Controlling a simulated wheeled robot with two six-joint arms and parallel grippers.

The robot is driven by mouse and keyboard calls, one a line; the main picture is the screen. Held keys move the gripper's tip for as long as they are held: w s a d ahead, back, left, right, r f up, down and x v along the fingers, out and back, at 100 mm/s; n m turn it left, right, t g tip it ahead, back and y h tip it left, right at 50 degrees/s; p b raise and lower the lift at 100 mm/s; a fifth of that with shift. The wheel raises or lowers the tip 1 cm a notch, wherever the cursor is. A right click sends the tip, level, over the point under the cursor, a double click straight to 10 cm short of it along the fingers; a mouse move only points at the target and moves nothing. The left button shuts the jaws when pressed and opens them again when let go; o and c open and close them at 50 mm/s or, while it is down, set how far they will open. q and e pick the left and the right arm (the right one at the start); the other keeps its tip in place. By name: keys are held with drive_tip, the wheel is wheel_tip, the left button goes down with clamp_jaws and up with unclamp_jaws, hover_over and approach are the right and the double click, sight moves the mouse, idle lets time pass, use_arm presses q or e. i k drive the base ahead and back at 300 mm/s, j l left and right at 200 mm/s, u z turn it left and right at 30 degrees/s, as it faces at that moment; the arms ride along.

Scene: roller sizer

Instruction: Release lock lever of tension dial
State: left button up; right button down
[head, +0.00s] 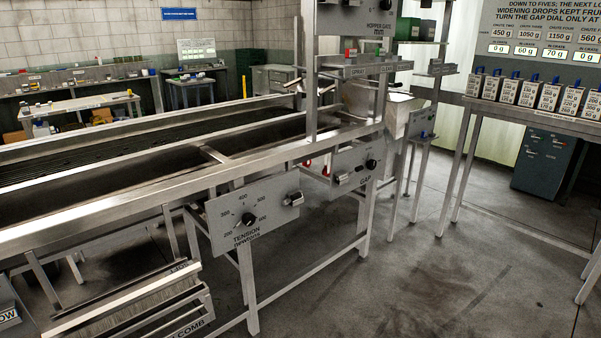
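The tension dial (249,218) is a black knob on a grey panel (225,205) on the near side of the roller machine. Its scale reads from 200 to 600, with "TENSION newtons" printed below. A metal lever (293,199) sticks out at the panel's right end, beside the scale; it looks like the lock lever. Whether it is locked cannot be told at this size. A similar panel marked GAP (356,165) with a knob (371,164) and a lever (342,178) is farther right. Neither of my grippers shows in the head view.
The machine's long metal frame (110,205) runs across the left. A comb tray (130,300) is at the lower left. A table with several small boxes (545,122) stands at right. The concrete floor (420,270) in front of the panels is clear.

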sight(294, 197)
drive_tip(key=i+u, duration=0.2)
drive_tip(key=i, duration=0.25)
drive_tip(key=i+l+u, duration=0.2)
drive_tip(key=i, duration=0.25)
drive_tip(key=i+l+u, duration=0.2)
drive_tip(key=i, duration=0.25)
drive_tip(key=i+l+u, duration=0.2)
drive_tip(key=i, duration=0.25)
drive_tip(key=l, duration=0.1)
